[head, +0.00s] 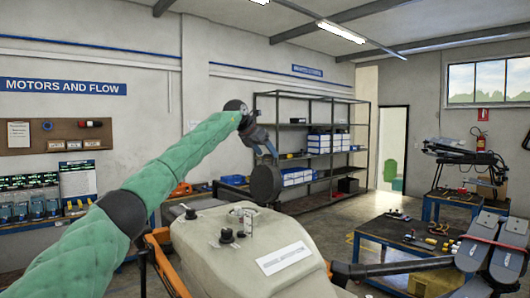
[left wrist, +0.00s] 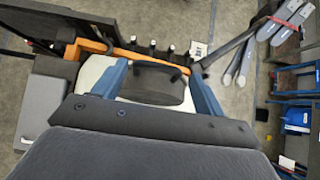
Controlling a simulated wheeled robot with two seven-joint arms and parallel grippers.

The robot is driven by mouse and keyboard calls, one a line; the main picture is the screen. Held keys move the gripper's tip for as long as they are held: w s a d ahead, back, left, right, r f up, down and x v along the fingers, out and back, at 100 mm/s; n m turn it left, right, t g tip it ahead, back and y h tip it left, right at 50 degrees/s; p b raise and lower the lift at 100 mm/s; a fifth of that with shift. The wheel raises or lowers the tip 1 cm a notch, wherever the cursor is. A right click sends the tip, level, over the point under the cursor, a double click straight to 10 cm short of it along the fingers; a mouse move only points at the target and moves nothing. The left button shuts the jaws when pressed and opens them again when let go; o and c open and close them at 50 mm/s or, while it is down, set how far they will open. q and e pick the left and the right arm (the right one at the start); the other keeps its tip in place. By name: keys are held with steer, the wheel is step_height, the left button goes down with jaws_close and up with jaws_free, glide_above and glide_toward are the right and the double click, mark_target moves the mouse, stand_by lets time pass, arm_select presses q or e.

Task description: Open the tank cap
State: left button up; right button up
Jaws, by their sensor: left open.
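The spray drone's beige tank (head: 215,255) fills the lower middle of the head view, with a white label and small dark fittings on top. The tank cap (head: 266,184), a black round disc, stands tilted on edge at the tank's far side. My left gripper (head: 268,158) reaches down to it from above. In the left wrist view the dark cap (left wrist: 150,87) lies between the two blue fingers of my open gripper, with pale tank surface around it. I cannot tell whether the fingers touch it. The tank opening is hidden. My right gripper is not in view.
The drone's orange frame (left wrist: 95,45) runs beside the tank. Grey folded propellers (head: 490,250) stick out at the right. A blue workbench (head: 405,235) with small parts stands behind them. Metal shelving (head: 312,125) lines the back wall. Open floor lies between shelves and bench.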

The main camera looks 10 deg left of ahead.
arm_select(q)
steer(key=shift+a, duration=0.1)
steer(key=shift+s+a+r, duration=0.15)
steer(key=shift+r, duration=0.05)
steer(key=v, duration=0.7)
steer(key=shift+r, duration=0.1)
